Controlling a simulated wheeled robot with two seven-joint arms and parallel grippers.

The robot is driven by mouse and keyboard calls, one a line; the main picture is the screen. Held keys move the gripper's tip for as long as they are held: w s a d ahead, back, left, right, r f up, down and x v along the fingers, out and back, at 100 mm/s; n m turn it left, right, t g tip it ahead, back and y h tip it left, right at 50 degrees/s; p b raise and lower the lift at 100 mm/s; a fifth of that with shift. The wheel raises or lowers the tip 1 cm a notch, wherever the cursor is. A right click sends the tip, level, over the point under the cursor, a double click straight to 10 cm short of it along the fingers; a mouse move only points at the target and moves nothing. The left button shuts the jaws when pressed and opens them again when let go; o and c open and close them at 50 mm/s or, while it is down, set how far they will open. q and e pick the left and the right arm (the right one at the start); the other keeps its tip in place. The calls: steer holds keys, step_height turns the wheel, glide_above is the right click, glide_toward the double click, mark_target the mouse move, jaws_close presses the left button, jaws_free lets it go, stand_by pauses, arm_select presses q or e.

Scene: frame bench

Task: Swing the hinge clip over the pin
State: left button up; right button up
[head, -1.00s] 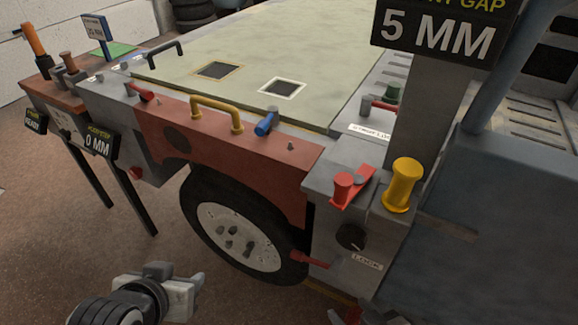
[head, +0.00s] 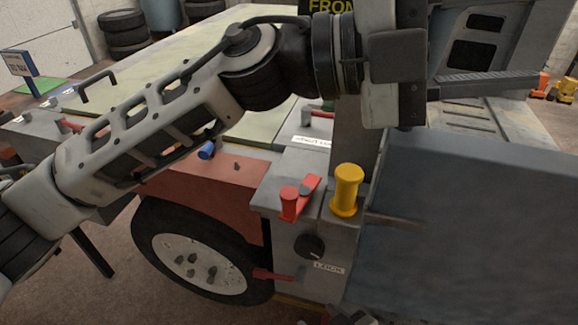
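A red clip-like part with an upright red knob (head: 290,203) and a grey round piece sits on the corner of the grey block (head: 285,240). I cannot tell for sure which part is the pin; a small grey peg (head: 237,166) stands on the red panel to the left. My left arm crosses the view from the left. At the bottom edge a grey part, perhaps my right gripper (head: 352,317), is cut off.
A yellow knob (head: 347,190) stands just right of the red knob. A black dial (head: 310,246) and a red lever (head: 275,275) are on the block's front. A grey post rises behind the block.

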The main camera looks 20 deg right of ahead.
arm_select(q)
step_height(320, 180, down, 4)
steer(key=s+m+y, duration=0.2)
steer(key=y, duration=0.3)
steer(key=n+t+y, duration=0.2)
steer(key=t+y, duration=0.8)
steer(key=y, duration=0.3)
glide_toward(289, 193)
step_height(289, 193, down, 10)
steer(key=shift+a+f+p, duration=0.1)
steer(key=shift+f+p, duration=0.1)
steer(key=shift+p, duration=0.75)
steer(key=shift+w, duration=0.1)
steer(key=c, duration=1)
